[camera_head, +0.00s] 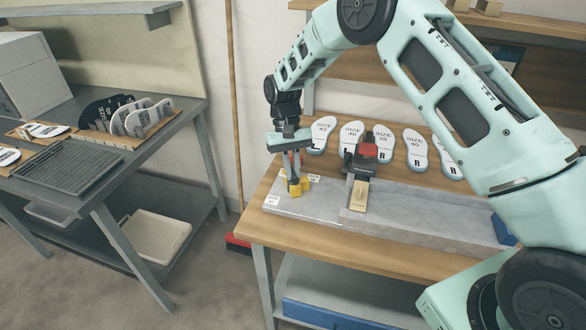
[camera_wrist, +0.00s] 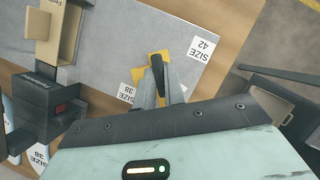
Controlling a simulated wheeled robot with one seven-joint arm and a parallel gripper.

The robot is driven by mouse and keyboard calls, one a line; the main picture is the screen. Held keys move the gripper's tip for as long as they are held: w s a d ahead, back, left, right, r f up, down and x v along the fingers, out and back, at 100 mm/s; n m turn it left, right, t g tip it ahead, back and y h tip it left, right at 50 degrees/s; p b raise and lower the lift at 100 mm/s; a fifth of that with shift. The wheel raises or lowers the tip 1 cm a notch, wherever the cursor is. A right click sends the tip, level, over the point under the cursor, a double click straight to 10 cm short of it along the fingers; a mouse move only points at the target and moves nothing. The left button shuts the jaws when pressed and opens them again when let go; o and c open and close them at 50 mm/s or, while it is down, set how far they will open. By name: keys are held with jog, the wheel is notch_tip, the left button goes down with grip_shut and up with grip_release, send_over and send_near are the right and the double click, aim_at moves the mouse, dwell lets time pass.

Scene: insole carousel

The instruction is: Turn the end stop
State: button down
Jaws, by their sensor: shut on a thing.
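The end stop is a yellow piece (camera_head: 295,190) at the left end of a grey metal plate (camera_head: 330,208) on the wooden bench. In the wrist view the yellow piece (camera_wrist: 141,60) shows around a black handle (camera_wrist: 157,70). My gripper (camera_head: 293,181) points down over it, fingers closed on the stop; the fingers also show in the wrist view (camera_wrist: 160,97) and hide part of it. A SIZE 42 label (camera_wrist: 201,48) and a SIZE 38 label (camera_wrist: 126,92) lie on either side of the stop.
A black and red clamp device (camera_head: 367,158) with a tan block (camera_head: 359,195) stands right of the stop. Several white insoles (camera_head: 351,138) lie behind it. A grey side table (camera_head: 150,143) with a rack of insoles stands at the left.

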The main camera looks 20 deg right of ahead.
jog(key=n+h, duration=0.1)
jog(key=n, duration=0.1)
jog(key=n+h, duration=0.1)
jog(key=n, duration=0.2)
jog(key=shift+a+n, duration=0.2)
jog(key=shift+n, duration=0.1)
jog(key=n+t+h, duration=0.1)
jog(key=n, duration=0.1)
jog(key=n+t, duration=0.1)
jog(key=n, duration=0.2)
jog(key=shift+s+h, duration=0.1)
jog(key=shift+h, duration=0.3)
jog(key=shift+n, duration=0.4)
jog(key=c, duration=1.5)
grip_release()
jog(key=shift+b+v, duration=1.5)
jog(key=shift+v, duration=7.25)
